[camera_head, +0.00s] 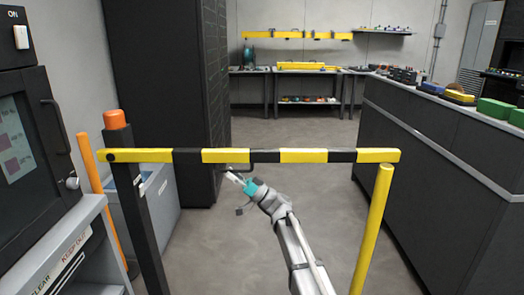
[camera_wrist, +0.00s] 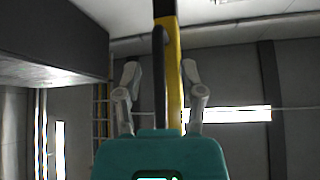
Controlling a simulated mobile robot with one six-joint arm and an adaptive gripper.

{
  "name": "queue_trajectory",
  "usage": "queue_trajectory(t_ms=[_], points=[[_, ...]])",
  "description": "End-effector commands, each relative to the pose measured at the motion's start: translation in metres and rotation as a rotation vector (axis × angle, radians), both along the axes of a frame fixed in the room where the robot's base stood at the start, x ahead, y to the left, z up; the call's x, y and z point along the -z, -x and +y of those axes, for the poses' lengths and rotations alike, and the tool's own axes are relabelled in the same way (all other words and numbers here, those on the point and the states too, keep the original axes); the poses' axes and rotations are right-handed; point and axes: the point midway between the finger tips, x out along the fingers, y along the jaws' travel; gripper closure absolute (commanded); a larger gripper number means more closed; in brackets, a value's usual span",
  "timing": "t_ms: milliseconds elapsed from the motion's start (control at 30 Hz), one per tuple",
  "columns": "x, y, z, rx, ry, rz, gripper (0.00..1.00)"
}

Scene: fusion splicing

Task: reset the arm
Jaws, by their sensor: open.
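My arm (camera_head: 298,250) reaches up from the bottom of the head view, leaning left. My gripper (camera_head: 236,179), with a teal body, is at its end, just below the striped barrier bar in the picture. In the wrist view my gripper (camera_wrist: 161,82) shows two grey fingers spread apart, with nothing held. A yellow and black bar (camera_wrist: 174,70) runs upright in the picture, in line with the gap between the fingers. I cannot tell how far it is from them.
The yellow and black barrier bar (camera_head: 310,156) spans a dark post (camera_head: 137,210) and a yellow post (camera_head: 372,230). A dark cabinet (camera_head: 165,75) and grey bin (camera_head: 160,208) stand left, a long counter (camera_head: 440,145) right. Open floor (camera_head: 285,135) lies beyond, before a workbench (camera_head: 250,72).

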Motion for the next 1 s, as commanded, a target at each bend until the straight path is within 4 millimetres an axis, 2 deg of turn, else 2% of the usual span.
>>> queue_trajectory(t_ms=[267,467,767,1000], points=[[0.03,0.022,-0.004,-0.057,0.184,0.061,0.49],[0.072,0.045,-0.015,-0.101,0.416,0.164,0.49],[0.141,0.075,-0.05,-0.101,0.77,0.378,0.49],[0.193,0.098,-0.094,-0.036,1.037,0.585,0.49]])
